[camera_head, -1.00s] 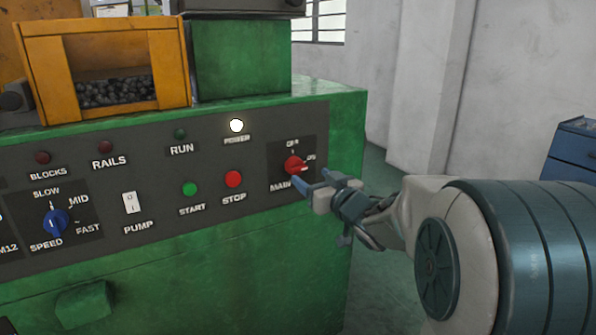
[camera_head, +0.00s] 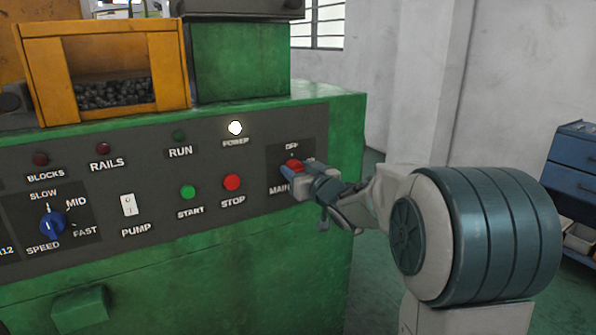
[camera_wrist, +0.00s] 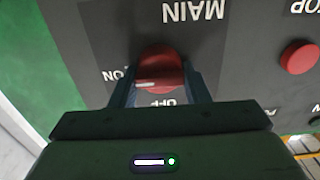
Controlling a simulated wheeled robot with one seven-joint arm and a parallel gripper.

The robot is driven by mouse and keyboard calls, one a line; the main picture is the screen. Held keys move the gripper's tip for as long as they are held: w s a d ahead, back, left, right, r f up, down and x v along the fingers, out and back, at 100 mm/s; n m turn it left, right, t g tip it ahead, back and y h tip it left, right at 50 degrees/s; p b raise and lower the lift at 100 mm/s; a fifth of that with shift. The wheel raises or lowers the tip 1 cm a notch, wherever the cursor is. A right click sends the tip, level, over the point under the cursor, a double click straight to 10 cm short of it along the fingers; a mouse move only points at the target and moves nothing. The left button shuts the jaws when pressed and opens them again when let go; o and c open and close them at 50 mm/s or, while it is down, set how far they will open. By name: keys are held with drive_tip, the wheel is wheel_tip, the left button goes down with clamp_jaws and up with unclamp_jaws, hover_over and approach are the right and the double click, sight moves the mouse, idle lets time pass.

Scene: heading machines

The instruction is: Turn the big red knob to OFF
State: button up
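The big red knob (camera_head: 293,166) is on the MAIN switch plate at the right of the machine's panel, partly hidden by my gripper (camera_head: 300,178). OFF is printed above it and MAIN below it. In the wrist view, which is upside down, the knob (camera_wrist: 160,68) shows between my two fingers, one on each side. Its white mark (camera_wrist: 146,85) points toward the ON label (camera_wrist: 113,75). My gripper is open around the knob; whether the fingers touch it I cannot tell. The POWER lamp (camera_head: 235,128) is lit white.
The red STOP button (camera_head: 232,182) and green START button (camera_head: 188,192) sit left of the knob. Further left are the PUMP switch (camera_head: 129,204) and blue SPEED knob (camera_head: 52,224). A blue cabinet (camera_head: 577,170) stands at the far right. The floor between is clear.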

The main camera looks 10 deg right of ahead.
drive_tip(key=shift+f+n+b, duration=0.1)
drive_tip(key=shift+n+b, duration=0.3)
drive_tip(key=n+b, duration=0.2)
drive_tip(key=n, duration=0.1)
drive_tip(key=shift+a+f, duration=0.1)
drive_tip(key=n+b, duration=0.4)
drive_tip(key=n, duration=0.1)
drive_tip(key=shift+f, duration=0.1)
drive_tip(key=n+b, duration=0.3)
drive_tip(key=n, duration=0.1)
drive_tip(key=shift+a+n, duration=0.1)
drive_tip(key=shift+n, duration=0.3)
drive_tip(key=n+b, duration=0.2)
drive_tip(key=n, duration=0.2)
drive_tip(key=shift+n+b, duration=0.3)
drive_tip(key=o, duration=1)
drive_tip(key=shift+c, duration=0.2)
